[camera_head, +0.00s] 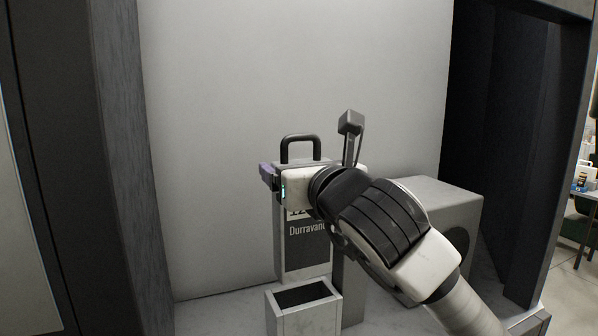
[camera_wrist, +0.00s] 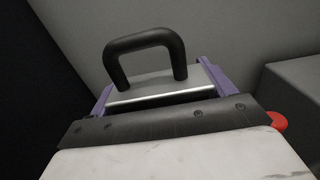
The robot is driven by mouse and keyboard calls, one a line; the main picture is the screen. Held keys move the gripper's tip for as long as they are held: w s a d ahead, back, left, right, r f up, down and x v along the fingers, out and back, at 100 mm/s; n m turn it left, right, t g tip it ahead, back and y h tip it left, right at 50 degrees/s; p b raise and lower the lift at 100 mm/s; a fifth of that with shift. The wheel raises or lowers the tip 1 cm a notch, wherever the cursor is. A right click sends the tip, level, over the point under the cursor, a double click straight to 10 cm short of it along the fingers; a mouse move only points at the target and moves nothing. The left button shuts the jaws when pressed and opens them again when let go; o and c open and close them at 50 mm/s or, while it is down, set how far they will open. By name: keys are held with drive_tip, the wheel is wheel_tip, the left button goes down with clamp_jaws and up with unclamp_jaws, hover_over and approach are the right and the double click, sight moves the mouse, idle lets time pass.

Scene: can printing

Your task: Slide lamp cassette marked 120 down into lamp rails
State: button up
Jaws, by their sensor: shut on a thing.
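The lamp cassette (camera_head: 305,250) is an upright grey box with a black loop handle on top and a dark front label. The label shows "12" and "Durravan", cut off by my gripper. My gripper (camera_head: 277,178) is shut on the cassette's upper part, just below the handle. In the wrist view, the purple fingers (camera_wrist: 155,82) flank the cassette top (camera_wrist: 165,84), and the black handle (camera_wrist: 145,46) stands up between them.
A lever with a block-shaped head (camera_head: 351,123) rises behind my gripper. A grey block (camera_head: 443,208) stands at right. A plain wall (camera_head: 230,110) closes the back, with dark side panels. A red part (camera_wrist: 277,121) shows in the wrist view.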

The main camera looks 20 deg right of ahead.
drive_tip(key=shift+f+b, duration=1.5)
drive_tip(key=shift+f, duration=0.1)
drive_tip(key=shift+b, duration=1.3)
idle(0.7)
